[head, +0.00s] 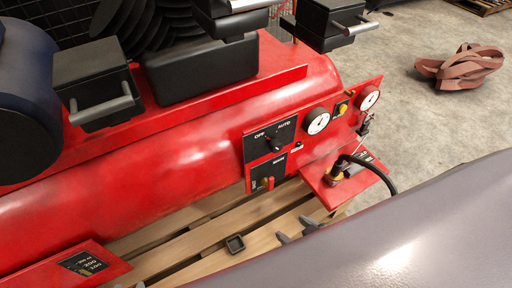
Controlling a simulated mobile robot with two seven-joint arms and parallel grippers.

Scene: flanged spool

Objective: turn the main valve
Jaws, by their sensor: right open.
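A dark panel (279,163) on the red tank's side carries a small label that seems to read MAIN. A small valve with a red handle (270,184) sits at its lower edge, and I take it to be the main valve. Its exact turn angle is too small to tell. My right gripper (297,230) is open, its two dark fingers apart over the pallet, below and a little right of the valve. It appears empty and apart from the valve. My grey right arm hides the lower right.
Above the valve is an OFF/AUTO switch (273,140). Right of it are two gauges (317,121) (368,97) and a black hose (372,164) on a red bracket. A small black square piece (235,244) lies on the wooden pallet (190,240).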

